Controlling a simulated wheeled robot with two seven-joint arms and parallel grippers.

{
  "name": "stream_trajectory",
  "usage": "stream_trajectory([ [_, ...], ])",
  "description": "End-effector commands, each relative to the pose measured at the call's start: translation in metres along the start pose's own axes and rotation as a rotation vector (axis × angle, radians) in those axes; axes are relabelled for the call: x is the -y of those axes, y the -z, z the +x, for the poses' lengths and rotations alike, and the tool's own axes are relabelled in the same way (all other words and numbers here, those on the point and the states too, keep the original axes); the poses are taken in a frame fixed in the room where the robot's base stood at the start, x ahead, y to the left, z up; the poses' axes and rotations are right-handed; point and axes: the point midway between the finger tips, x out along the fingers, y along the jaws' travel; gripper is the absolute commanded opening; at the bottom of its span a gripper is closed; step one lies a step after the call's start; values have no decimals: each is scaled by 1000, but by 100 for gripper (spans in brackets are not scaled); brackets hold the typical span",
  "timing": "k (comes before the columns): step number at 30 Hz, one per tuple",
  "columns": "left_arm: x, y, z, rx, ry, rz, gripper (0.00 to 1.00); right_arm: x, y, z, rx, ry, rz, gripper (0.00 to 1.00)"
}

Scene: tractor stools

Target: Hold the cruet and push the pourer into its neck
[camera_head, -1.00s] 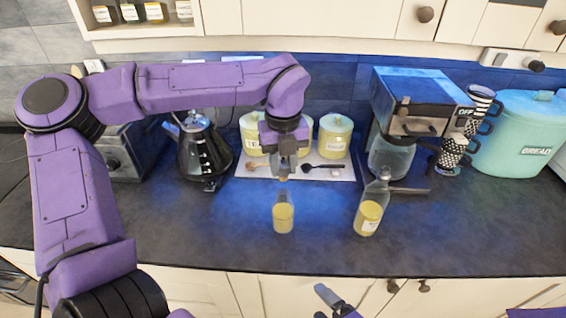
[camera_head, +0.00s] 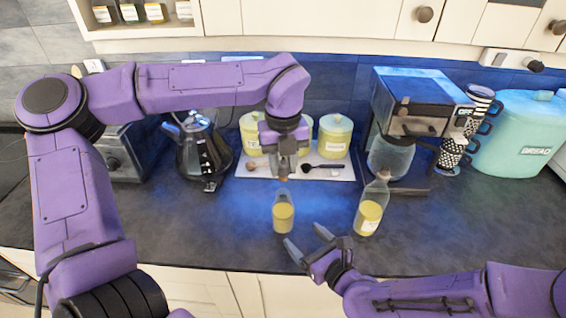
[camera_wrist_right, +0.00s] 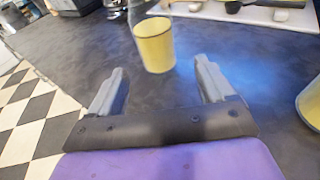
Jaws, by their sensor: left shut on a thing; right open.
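A clear glass cruet (camera_head: 283,215) with a yellow lower part stands upright on the dark counter. It also shows in the right wrist view (camera_wrist_right: 156,46), ahead of the fingertips. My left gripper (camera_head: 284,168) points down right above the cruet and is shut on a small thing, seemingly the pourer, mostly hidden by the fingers. Whether this touches the neck I cannot tell. My right gripper (camera_head: 307,240) is open and empty at the counter's front edge, its fingers (camera_wrist_right: 160,76) pointing at the cruet but short of it.
A second, stoppered bottle (camera_head: 370,212) with a yellow lower part stands to the right of the cruet. Behind are a white board (camera_head: 262,177) with utensils, yellow canisters (camera_head: 335,137), a kettle (camera_head: 203,155) and a coffee maker (camera_head: 420,108). The counter left of the cruet is clear.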

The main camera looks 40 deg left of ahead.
Motion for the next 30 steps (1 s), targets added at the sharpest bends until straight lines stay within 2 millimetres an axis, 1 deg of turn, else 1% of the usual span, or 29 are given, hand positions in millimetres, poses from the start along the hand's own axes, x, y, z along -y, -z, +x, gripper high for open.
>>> stream_trajectory([
  [1,0,0,0,0,0,0,3,-1,-1,10,2,-2,-2,82],
  [6,0,0,0,0,0,0,3,-2,-1,40,2,-2,-3,82],
  [12,0,0,0,0,0,0,3,-1,0,67,3,0,0,82],
  [17,0,0,0,0,0,0,3,-1,-1,77,2,-1,-1,82],
  [24,0,0,0,0,0,0,3,-1,-1,78,1,-1,-2,82],
  [25,0,0,0,0,0,0,3,-1,-1,78,1,-1,-2,79],
  [26,0,0,0,0,0,0,3,-1,-1,78,1,-1,-2,69],
  [27,0,0,0,0,0,0,3,-1,-1,78,1,-1,-2,56],
  [29,0,0,0,0,0,0,3,-1,0,78,1,-1,-2,36],
  [30,0,0,0,0,0,0,3,-1,0,78,1,-1,-2,31],
])
